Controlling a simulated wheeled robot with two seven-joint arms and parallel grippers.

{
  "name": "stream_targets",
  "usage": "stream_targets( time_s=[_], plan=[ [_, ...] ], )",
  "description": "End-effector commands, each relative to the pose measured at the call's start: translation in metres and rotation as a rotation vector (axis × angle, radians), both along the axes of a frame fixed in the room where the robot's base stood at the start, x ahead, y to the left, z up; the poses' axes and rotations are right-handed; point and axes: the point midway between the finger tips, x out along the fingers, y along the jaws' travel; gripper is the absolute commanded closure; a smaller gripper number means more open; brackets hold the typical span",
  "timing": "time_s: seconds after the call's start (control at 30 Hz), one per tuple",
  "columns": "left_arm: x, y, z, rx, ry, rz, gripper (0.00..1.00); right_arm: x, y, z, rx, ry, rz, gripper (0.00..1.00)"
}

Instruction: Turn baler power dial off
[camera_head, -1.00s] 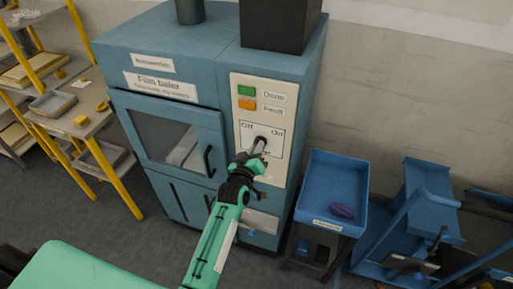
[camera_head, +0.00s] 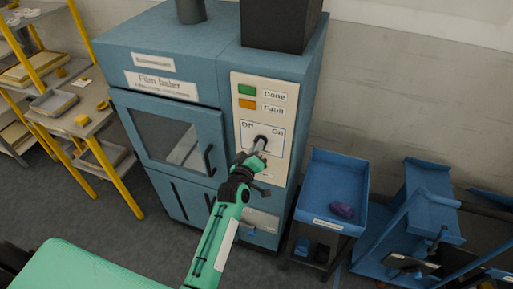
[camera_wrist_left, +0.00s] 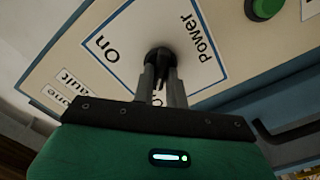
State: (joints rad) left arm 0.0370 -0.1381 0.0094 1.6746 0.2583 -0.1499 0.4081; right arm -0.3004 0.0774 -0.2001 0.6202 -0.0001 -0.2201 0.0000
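The blue film baler (camera_head: 225,62) stands in the middle of the head view. Its cream control panel (camera_head: 282,92) carries a black power dial (camera_head: 261,139) between the labels Off and On. In the left wrist view the dial (camera_wrist_left: 160,57) sits at the fingertips, on a white plate marked On and Power. My left gripper (camera_head: 259,149) reaches up to the panel. Its two fingers (camera_wrist_left: 161,77) are close together with the dial's dark grip between them. The fingers cover part of the dial, so its exact pointing direction is hard to tell. My right gripper is not in view.
A green Done button (camera_head: 246,90) and an orange Fault button (camera_head: 247,104) sit above the dial. A blue bin (camera_head: 335,215) with a purple item stands right of the baler. A yellow-legged shelf (camera_head: 100,160) stands at left.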

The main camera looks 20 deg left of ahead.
Motion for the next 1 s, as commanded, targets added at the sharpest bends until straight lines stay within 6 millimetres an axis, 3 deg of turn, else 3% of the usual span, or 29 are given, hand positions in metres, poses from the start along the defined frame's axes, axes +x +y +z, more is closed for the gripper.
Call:
stream_targets(
  time_s=[0.03, 0.1, 0.37, 0.53, 1.0],
  plan=[
    [0.000, 0.000, 0.000, -0.001, 0.001, 0.000, 0.76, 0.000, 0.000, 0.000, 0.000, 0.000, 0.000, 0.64],
    [0.000, 0.000, 0.000, 0.000, 0.001, 0.000, 0.65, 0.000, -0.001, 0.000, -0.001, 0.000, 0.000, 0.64],
    [0.000, 0.000, 0.000, 0.001, 0.000, 0.000, 0.65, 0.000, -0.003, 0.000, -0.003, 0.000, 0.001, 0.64],
    [-0.011, 0.000, -0.003, 0.001, 0.001, 0.000, 0.65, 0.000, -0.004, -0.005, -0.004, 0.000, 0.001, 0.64],
    [-0.096, 0.003, -0.004, 0.001, 0.002, 0.001, 0.65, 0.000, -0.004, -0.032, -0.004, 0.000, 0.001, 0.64]
  ],
)
